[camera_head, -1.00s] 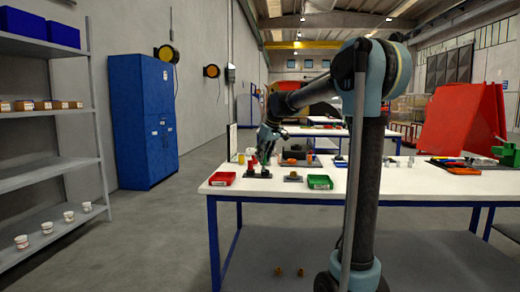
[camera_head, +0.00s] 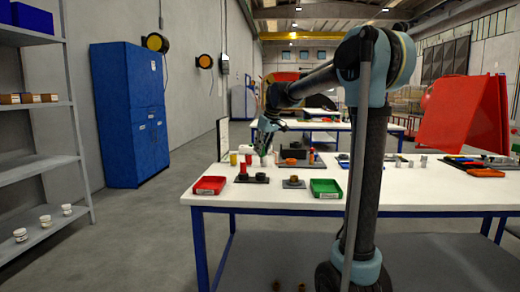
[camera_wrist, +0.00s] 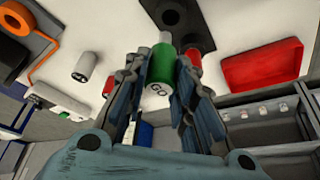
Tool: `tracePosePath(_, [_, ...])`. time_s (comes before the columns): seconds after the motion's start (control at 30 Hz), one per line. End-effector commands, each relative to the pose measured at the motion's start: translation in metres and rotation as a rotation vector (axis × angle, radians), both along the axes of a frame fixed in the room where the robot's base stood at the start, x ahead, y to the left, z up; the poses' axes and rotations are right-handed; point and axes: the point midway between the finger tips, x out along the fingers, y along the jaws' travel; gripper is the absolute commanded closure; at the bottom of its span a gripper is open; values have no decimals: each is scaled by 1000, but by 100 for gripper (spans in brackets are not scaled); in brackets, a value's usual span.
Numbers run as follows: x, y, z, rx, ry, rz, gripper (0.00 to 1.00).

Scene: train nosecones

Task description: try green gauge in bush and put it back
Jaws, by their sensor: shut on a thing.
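My gripper (camera_wrist: 160,95) is shut on the green gauge (camera_wrist: 160,62), which has white lettering on its end and a pale grey tip. In the head view my gripper (camera_head: 264,149) is above the table, beyond a dark plate (camera_head: 250,179). That plate carries a red gauge (camera_head: 243,172) and a black round part (camera_head: 261,177). The plate also shows in the wrist view (camera_wrist: 205,44), partly behind the green gauge. A brownish round part (camera_head: 293,180), possibly the bush, sits on a grey plate to the right.
A red tray (camera_head: 209,186) stands left of the dark plate and a green tray (camera_head: 326,188) to the right. Behind are a yellow cylinder (camera_head: 233,159) and a dark tray with an orange item (camera_head: 290,161). The table's front strip (camera_head: 260,201) is clear.

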Motion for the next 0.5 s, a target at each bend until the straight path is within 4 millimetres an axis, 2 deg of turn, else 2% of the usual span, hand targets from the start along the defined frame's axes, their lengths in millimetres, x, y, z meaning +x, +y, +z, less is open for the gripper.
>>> tracePosePath(0.5, [-3, 10, -2, 0, 0, 12, 100])
